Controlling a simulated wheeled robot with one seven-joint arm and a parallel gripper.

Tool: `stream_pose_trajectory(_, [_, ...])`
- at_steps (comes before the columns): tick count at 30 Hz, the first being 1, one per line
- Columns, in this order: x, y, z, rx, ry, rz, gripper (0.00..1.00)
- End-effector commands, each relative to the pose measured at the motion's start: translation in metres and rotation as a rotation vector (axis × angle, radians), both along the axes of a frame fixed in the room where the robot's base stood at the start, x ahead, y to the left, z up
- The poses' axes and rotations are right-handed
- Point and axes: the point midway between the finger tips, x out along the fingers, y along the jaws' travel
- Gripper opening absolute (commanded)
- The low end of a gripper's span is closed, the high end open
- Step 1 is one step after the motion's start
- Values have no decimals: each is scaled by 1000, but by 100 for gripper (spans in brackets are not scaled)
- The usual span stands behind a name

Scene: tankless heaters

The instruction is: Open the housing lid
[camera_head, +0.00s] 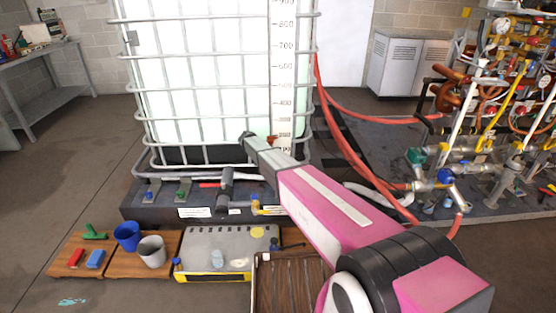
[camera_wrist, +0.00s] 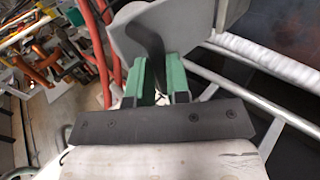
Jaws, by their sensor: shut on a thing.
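In the wrist view, my gripper (camera_wrist: 163,66) has green fingers on both sides of a dark curved strip (camera_wrist: 152,42) and is shut on it. The strip lies against a grey curved panel (camera_wrist: 190,24), which may be the housing lid; I cannot tell whether it is open. In the head view, my pink arm reaches forward to the lower front of a white caged tank (camera_head: 200,70). The fingers and the strip cannot be made out there.
Red hoses (camera_head: 350,150) hang right of the tank, with pipework (camera_head: 490,110) beyond. Below the tank are a black base with valves (camera_head: 225,190), a yellow-grey case (camera_head: 225,250), a blue cup (camera_head: 127,236) and a grey cup (camera_head: 152,251). Floor at the left is clear.

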Motion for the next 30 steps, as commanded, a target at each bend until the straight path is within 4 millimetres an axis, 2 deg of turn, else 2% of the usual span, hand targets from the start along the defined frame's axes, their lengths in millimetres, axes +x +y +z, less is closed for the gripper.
stream_pose_trajectory(1, [-1,8,-10,16,11,0,0])
stream_pose_trajectory(10, [-3,27,-19,15,15,-2,0])
stream_pose_trajectory(30, [-5,33,-23,14,18,-4,0])
